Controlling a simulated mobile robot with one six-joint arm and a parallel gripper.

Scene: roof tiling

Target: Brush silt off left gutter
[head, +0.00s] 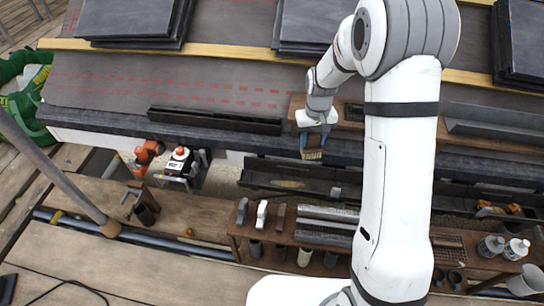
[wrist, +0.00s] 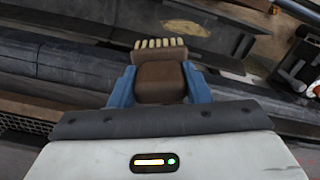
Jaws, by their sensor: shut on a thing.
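My gripper (head: 315,132) is shut on a brush (head: 312,154) with a brown block and pale bristles. In the wrist view, blue fingers of my gripper (wrist: 160,88) clasp the sides of the brush (wrist: 158,56), bristles pointing away from me. A dark gutter (head: 262,180) lies below the eave, with a tan patch of silt (head: 290,184) on it. The gutter (wrist: 225,40) and silt (wrist: 187,28) also show in the wrist view, beyond the bristles. The brush looks apart from the silt, up and to its right in the head view; its exact height is unclear.
Another dark channel (head: 215,120) lies on the roof edge at left, and a grey one (head: 490,122) at right. Slate stacks (head: 132,20) sit higher up. A wooden rack (head: 262,237) with tools and a pole (head: 62,180) stand in front.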

